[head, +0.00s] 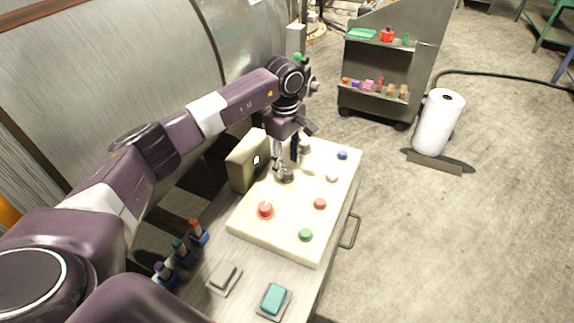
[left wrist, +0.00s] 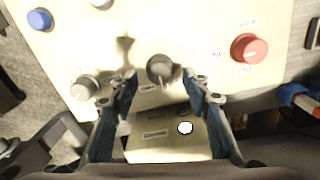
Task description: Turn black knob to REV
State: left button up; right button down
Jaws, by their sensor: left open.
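A cream control panel (head: 285,222) lies on the bench. The knob (head: 286,176) below my left gripper looks dark grey in the head view. In the left wrist view this round knob (left wrist: 160,68) has a raised ridge pointing down the picture, and its label is not readable. My left gripper (head: 282,163) reaches down over it, open. In the left wrist view the fingers (left wrist: 160,88) stand on either side of the knob's near side, with visible gaps. My right gripper is not in view.
A cream upright box (head: 248,161) stands close left of the gripper.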

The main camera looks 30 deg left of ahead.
aim_at(287, 174)
pick_arm(q)
jog(key=shift+d+f, duration=0.1)
jog(key=shift+f, duration=1.2)
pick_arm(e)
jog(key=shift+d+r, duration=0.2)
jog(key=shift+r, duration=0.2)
pick_arm(q)
jog(key=shift+c, duration=1.1)
jog(key=c, duration=0.9)
jog(key=shift+c, duration=0.2)
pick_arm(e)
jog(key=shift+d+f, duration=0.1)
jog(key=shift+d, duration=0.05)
